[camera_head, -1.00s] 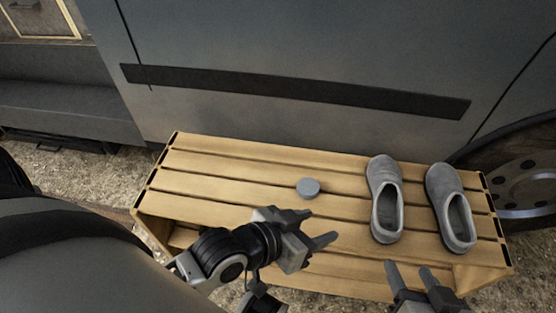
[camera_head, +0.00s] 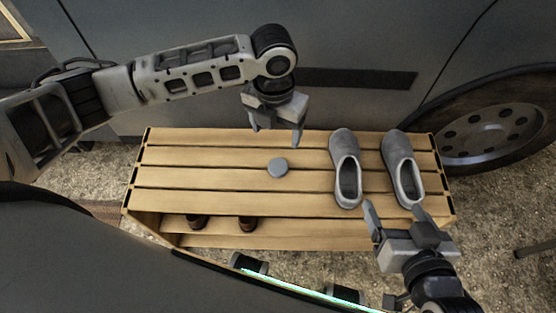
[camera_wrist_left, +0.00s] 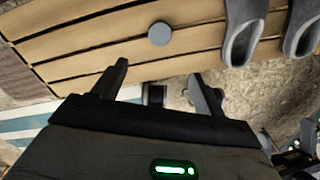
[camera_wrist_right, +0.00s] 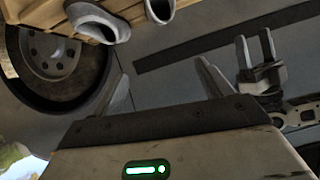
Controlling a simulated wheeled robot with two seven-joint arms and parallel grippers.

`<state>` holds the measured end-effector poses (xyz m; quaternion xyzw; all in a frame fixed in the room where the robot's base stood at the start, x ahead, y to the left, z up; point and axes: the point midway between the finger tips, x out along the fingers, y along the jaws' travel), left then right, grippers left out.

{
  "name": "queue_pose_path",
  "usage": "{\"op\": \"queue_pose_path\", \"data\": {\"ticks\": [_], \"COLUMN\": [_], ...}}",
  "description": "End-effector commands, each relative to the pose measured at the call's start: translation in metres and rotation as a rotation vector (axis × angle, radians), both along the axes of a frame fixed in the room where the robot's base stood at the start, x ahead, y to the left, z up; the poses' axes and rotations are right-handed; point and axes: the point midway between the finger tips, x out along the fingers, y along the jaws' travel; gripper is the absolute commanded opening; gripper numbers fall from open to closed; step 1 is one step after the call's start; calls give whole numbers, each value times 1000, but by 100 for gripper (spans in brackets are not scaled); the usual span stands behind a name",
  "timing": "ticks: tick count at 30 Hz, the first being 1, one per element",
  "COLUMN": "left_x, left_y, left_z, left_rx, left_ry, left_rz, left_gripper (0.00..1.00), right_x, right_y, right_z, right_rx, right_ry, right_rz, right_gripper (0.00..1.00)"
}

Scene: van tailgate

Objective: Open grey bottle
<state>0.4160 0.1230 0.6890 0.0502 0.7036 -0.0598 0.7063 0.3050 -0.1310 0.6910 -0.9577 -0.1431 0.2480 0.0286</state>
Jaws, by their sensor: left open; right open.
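The grey bottle (camera_head: 277,168) stands on the wooden slatted bench; from above it shows as a round grey disc. It also shows in the left wrist view (camera_wrist_left: 160,34). My left gripper (camera_head: 275,138) is open and empty above the back part of the bench, its fingers pointing down, behind the bottle and apart from it. My right gripper (camera_head: 392,208) is open and empty at the front right of the bench, near the shoes and away from the bottle. The right wrist view shows its open fingers (camera_wrist_right: 163,85) with nothing between them.
A pair of grey shoes (camera_head: 346,180) (camera_head: 404,180) stands on the right part of the bench (camera_head: 200,178). The grey van side and a wheel (camera_head: 490,135) are behind it. Dark shoes (camera_head: 247,223) sit on the lower shelf. The bench's left top is clear.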

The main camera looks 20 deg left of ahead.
Motion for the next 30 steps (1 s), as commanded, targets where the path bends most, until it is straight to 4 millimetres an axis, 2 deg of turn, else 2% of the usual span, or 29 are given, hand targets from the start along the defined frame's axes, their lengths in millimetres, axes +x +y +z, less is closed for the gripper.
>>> {"op": "queue_pose_path", "data": {"ticks": [4, 12, 15, 23, 30], "left_x": [1, 1, 1, 2, 4], "left_y": [5, 4, 3, 3, -1], "left_z": [-18, -77, -92, -111, -147], "left_rx": [19, 16, 15, 15, 15], "left_ry": [10, 7, 5, 3, 4], "left_rz": [-28, -26, -25, -26, -26], "left_gripper": [71, 71, 71, 71, 71], "right_x": [1, 3, 4, 4, 5], "right_y": [1, 7, 8, 10, 15], "right_z": [-7, -32, -40, -48, -70], "right_rx": [-1, 5, 7, 9, 15], "right_ry": [6, 46, 59, 75, 112], "right_rz": [3, 20, 26, 33, 47], "right_gripper": [78, 78, 78, 78, 78]}}
